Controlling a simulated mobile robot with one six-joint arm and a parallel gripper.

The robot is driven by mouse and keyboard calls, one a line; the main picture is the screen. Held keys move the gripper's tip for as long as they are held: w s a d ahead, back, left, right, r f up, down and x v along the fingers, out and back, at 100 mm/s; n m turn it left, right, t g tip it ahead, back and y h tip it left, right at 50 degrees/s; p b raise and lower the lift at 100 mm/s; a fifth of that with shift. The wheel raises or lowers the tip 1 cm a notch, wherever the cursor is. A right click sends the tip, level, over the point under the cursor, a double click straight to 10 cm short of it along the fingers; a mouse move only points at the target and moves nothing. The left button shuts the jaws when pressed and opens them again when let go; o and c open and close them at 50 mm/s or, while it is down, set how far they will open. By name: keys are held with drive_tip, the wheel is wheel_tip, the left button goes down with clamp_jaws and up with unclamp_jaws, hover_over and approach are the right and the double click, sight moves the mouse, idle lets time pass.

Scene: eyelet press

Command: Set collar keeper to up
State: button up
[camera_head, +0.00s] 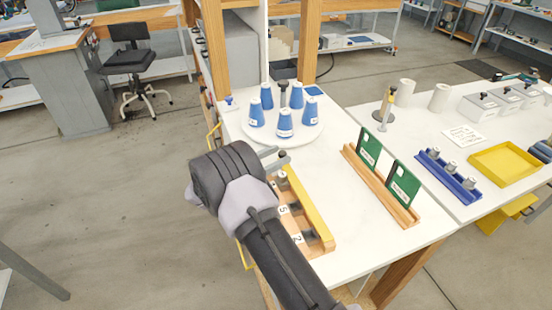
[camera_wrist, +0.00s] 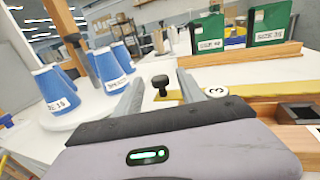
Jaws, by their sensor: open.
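My gripper (camera_head: 273,158) is low over the near white table, at the far end of a wooden rack. In the wrist view its two grey fingers (camera_wrist: 160,79) are spread apart. A dark knob on a short stem (camera_wrist: 161,86) shows in the gap between them; I cannot tell whether either finger touches it. The knob (camera_head: 283,155) also shows just past the fingers in the head view. No part is labelled collar keeper, and I cannot tell whether this knob is it or how it is set. My arm hides part of the rack (camera_head: 318,222).
Blue cones (camera_head: 284,122) stand on a round white plate (camera_head: 306,140) beyond the gripper. Green size cards (camera_head: 403,184) stand in a wooden holder (camera_head: 382,186) to the right. A blue rack (camera_head: 448,176) and yellow tray (camera_head: 505,165) are farther right. The white tabletop between rack and holder is clear.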

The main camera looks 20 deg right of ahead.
drive_tip(key=shift+c, duration=0.3)
clamp_jaws()
drive_tip(key=shift+r, duration=0.1)
